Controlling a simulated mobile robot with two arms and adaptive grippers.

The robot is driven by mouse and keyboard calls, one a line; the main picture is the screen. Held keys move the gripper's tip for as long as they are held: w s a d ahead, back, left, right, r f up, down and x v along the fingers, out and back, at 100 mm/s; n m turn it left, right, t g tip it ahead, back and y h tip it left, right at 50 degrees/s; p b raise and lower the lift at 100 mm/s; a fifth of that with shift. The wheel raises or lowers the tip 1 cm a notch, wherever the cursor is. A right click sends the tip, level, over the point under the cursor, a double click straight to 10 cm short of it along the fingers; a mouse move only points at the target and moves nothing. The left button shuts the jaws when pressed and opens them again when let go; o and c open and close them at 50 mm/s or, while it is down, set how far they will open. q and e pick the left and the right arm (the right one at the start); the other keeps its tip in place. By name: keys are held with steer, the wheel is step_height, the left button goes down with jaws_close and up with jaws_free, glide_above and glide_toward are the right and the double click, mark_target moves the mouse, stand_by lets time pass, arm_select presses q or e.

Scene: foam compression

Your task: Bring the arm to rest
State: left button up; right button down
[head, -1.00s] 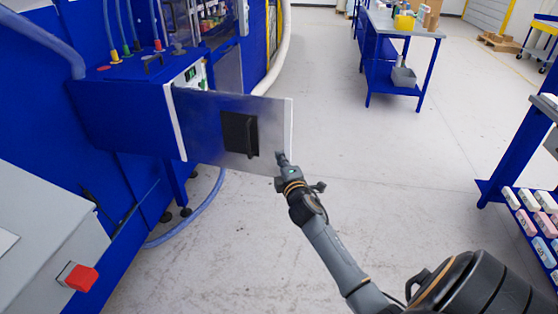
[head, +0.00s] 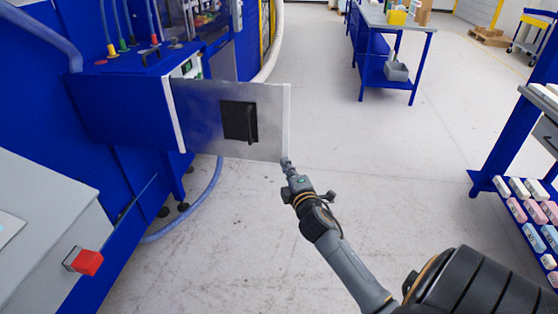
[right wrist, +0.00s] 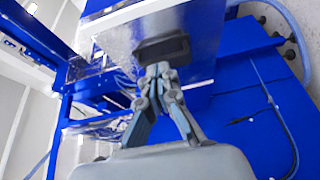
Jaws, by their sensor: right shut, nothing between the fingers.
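My right gripper (head: 287,163) is shut and empty in the head view, just at the lower right corner of the open metal door (head: 205,118). I cannot tell from this view whether it touches the door. The door has a black handle (head: 239,121) and stands out from the blue machine (head: 115,110). In the right wrist view the shut fingertips (right wrist: 160,70) appear in front of the door's dark handle (right wrist: 162,50). My left gripper is not in view.
A grey cabinet with a red button (head: 86,261) stands at the lower left. A blue workbench (head: 396,40) is at the back right, and a blue rack (head: 510,150) with small blocks is at the right edge. The floor (head: 400,160) between them is clear.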

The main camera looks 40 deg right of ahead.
steer(key=s+a+f+m+g+y, duration=0.1)
steer(key=s+a+f+m+g, duration=0.3)
steer(key=f, duration=0.8)
steer(key=s+a+f+n+g+y, duration=0.1)
steer(key=s+a+f+y, duration=0.3)
steer(key=f, duration=0.9)
steer(key=s+a+f+m+g+h, duration=0.1)
steer(key=s+a+f+m+g, duration=0.15)
steer(key=s+f, duration=0.65)
steer(key=s+a+f+m+g+y, duration=0.1)
steer(key=s+a+f+g, duration=0.1)
steer(key=s+a+f, duration=0.2)
steer(key=s+a+f+m+g+y, duration=0.1)
steer(key=s+a+f+m+g, duration=0.1)
steer(key=s+f, duration=0.9)
steer(key=s+a+f+m+g+y, duration=0.1)
steer(key=s+a+f+g, duration=0.3)
steer(key=s, duration=1.1)
step_height(320, 180, down, 4)
steer(key=shift+s+a+m, duration=0.3)
steer(key=shift+a+m, duration=0.45)
steer(key=shift+a, duration=0.45)
